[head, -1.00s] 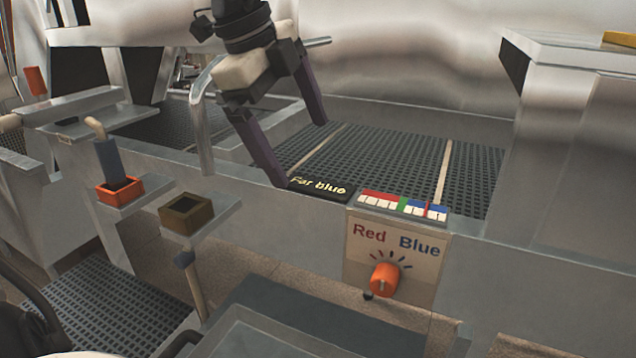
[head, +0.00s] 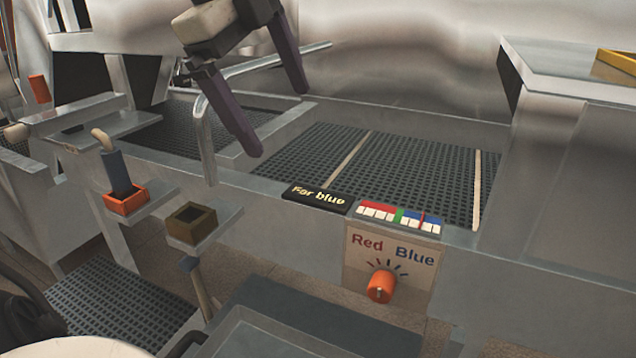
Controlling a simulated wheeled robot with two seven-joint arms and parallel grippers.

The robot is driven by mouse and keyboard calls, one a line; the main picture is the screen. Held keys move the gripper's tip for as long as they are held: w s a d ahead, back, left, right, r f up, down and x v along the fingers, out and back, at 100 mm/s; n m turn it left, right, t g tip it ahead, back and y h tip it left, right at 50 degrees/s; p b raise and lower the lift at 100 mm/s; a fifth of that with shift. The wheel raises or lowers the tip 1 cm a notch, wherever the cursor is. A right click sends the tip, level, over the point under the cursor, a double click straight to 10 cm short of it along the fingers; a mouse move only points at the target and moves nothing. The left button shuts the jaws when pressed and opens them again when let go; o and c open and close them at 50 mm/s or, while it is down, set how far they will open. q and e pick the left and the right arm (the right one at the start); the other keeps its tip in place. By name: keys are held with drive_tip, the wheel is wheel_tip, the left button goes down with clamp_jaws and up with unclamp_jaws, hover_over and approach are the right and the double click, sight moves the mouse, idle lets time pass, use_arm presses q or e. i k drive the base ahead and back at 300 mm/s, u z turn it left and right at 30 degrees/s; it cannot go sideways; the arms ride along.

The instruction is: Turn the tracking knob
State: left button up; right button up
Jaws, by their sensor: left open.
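The tracking knob is an orange dial (head: 380,287) on the front of a beige panel (head: 415,268) marked Red and Blue. Small coloured tick marks fan out above the knob. A gauge (head: 399,217) with red, green and blue bands and white cells sits on top of the panel; a thin red marker stands in its blue part. My left gripper (head: 281,122) is open and empty, in the air up and left of the panel, well apart from the knob. My right gripper is not in view.
A black "Far blue" sign (head: 317,199) lies on the ledge left of the gauge. An orange cup (head: 126,200) and a brown cup (head: 191,223) stand on brackets at left. A grey block (head: 560,160) stands at right.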

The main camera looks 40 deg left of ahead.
sight(380, 288)
drive_tip(key=k, duration=1.5)
